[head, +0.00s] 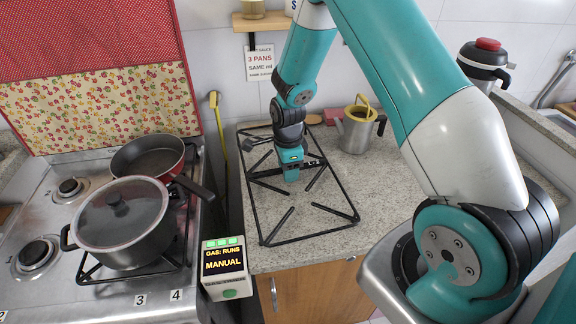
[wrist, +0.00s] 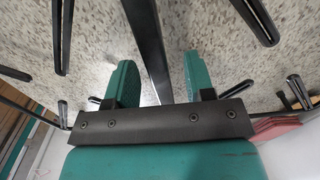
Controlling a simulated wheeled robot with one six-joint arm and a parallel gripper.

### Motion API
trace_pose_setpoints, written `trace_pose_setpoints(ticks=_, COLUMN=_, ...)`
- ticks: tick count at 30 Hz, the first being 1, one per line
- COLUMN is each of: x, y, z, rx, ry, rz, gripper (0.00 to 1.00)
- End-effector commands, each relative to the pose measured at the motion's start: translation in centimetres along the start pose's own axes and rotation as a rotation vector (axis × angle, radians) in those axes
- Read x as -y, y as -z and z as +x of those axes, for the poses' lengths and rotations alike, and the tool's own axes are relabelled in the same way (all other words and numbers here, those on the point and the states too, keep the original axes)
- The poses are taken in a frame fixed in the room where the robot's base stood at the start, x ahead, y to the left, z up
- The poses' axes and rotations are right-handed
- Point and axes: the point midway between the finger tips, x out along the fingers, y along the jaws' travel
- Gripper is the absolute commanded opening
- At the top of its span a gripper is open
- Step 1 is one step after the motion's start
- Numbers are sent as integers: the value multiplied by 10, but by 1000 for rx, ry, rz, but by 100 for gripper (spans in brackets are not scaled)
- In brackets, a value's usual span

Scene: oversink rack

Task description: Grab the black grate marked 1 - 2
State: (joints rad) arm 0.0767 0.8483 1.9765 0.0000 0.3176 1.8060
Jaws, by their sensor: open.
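The black grate (head: 311,232) lies on the granite counter between the stove and the sink side. A small tag reading "1-2" (head: 313,163) shows on it beside my gripper. My gripper (head: 291,178) points down over the back middle part of the grate, with its jaws open. In the wrist view my gripper's two green fingers (wrist: 161,78) stand apart. A dark bar of the grate (wrist: 150,45) runs between them, and I see no finger closed on it. Where the bar meets the gripper body is hidden.
A stove stands at left with a lidded pot (head: 122,222) and a frying pan (head: 148,157). A gas box reading "MANUAL" (head: 223,264) stands by the grate's front left. A metal pot with a yellow handle (head: 356,134) and a red-topped flask (head: 484,62) are behind right.

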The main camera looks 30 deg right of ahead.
Motion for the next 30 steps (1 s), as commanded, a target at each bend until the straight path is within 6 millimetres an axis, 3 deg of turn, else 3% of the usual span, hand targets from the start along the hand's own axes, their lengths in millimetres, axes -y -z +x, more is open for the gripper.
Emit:
trace_pose_setpoints(ticks=8, x=0, y=0, z=6, rx=0, ry=1, rz=0, gripper=49)
trace_pose_setpoints(ticks=15, x=0, y=0, z=5, rx=0, ry=1, rz=0, gripper=0)
trace_pose_setpoints(ticks=30, x=1, y=0, z=-4, rx=1, ry=4, rz=0, gripper=0)
